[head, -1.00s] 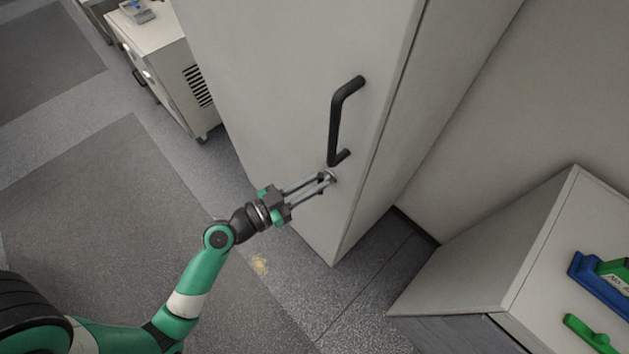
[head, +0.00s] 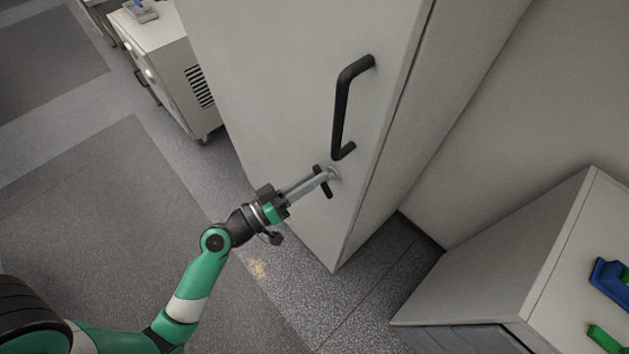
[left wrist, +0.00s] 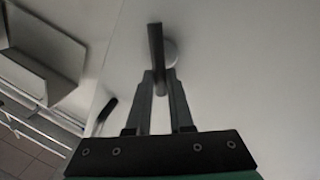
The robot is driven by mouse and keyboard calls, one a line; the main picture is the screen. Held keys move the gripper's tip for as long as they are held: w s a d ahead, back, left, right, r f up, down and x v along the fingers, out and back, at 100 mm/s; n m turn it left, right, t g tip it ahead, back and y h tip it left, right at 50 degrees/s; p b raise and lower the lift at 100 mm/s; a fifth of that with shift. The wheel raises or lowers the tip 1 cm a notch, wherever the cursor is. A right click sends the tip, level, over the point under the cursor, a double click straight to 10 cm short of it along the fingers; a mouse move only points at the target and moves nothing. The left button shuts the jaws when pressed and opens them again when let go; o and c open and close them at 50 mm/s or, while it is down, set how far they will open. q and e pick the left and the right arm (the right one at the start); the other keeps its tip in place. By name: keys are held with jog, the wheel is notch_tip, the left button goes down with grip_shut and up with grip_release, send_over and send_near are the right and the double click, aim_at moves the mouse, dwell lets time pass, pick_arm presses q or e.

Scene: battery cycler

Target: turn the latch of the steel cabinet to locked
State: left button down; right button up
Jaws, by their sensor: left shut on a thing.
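The steel cabinet (head: 285,90) is tall and pale grey, with a black bar handle (head: 342,108) on its door. Its latch (head: 328,188) is a small dark bar on a round base, just below the handle. My left gripper (head: 322,177) is shut on the latch, its fingers reaching to the door. In the left wrist view the latch (left wrist: 155,45) stands out between the two fingertips (left wrist: 160,84), in front of its round pale base. The fingers cover part of the latch. My right gripper is not in view.
A low white unit (head: 165,65) with a vent stands to the left of the cabinet. A grey cabinet (head: 490,270) at the lower right carries blue and green items (head: 610,280). Open floor (head: 110,210) lies to the left of my arm.

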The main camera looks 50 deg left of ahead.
pick_arm(q)
jog(key=n, duration=0.2)
jog(key=n+y, duration=0.1)
jog(key=n, duration=0.1)
jog(key=f+n+b, duration=0.1)
jog(key=n, duration=0.1)
jog(key=shift+a+n+t, duration=0.2)
jog(key=shift+n+t, duration=0.1)
jog(key=n, duration=0.2)
jog(key=n+y, duration=0.1)
jog(key=n, duration=0.1)
jog(key=n+y, duration=0.1)
jog(key=n, duration=0.1)
jog(key=shift+f, duration=0.35)
jog(key=shift+a+n, duration=0.1)
jog(key=shift+n, duration=0.2)
jog(key=c, duration=0.8)
grip_release()
